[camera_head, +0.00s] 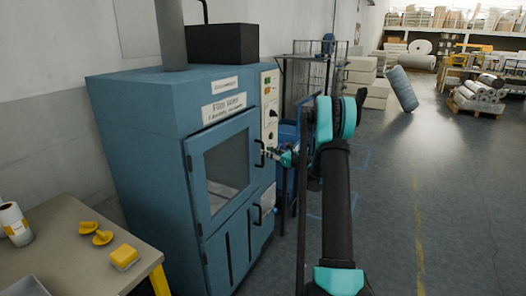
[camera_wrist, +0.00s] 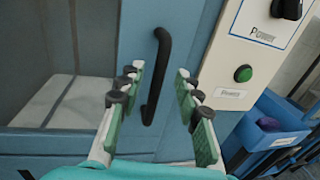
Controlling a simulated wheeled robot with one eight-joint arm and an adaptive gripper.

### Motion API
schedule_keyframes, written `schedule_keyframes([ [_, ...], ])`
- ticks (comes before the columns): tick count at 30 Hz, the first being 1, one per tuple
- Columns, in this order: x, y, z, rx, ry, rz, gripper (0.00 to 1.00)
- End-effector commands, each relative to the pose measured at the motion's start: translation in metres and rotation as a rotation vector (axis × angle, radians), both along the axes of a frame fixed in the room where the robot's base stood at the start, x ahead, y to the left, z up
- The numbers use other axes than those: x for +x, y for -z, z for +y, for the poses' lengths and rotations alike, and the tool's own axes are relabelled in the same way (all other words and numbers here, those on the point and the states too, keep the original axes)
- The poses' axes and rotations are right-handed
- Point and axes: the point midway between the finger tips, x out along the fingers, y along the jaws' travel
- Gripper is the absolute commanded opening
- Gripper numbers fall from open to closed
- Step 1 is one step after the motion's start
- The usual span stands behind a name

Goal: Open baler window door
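The blue baler stands against the wall in the head view. Its window door (camera_head: 224,168) is closed, with a glass pane in a blue frame. A black handle (camera_head: 259,154) is on the door's right side. In the wrist view the handle (camera_wrist: 158,75) runs nearly upright, between and ahead of my fingertips. My gripper (camera_wrist: 160,95) is open and its green-padded fingers stand to either side of the handle's lower part. I cannot tell how deep the handle sits between them. In the head view my gripper (camera_head: 280,156) is close to the handle, partly hidden by the arm.
A control panel (camera_head: 270,115) with a green button (camera_wrist: 243,73) is right of the door. A lower door (camera_head: 232,250) has its own handle. Blue bins (camera_wrist: 270,125) stand at the right. A table (camera_head: 75,250) with yellow items is at the front left.

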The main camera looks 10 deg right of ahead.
Motion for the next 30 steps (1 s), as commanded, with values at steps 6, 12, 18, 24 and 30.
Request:
schedule_keyframes([
  [6, 0.020, 0.000, 0.019, 0.000, -0.002, 0.000, 0.34],
  [12, 0.026, 0.000, 0.024, 0.000, 0.000, 0.000, 0.34],
  [18, 0.026, 0.000, 0.024, 0.000, 0.000, 0.000, 0.34],
  [24, 0.026, 0.000, 0.024, 0.000, 0.000, 0.000, 0.12],
  [30, 0.026, 0.000, 0.024, 0.000, 0.000, 0.000, 0.00],
])
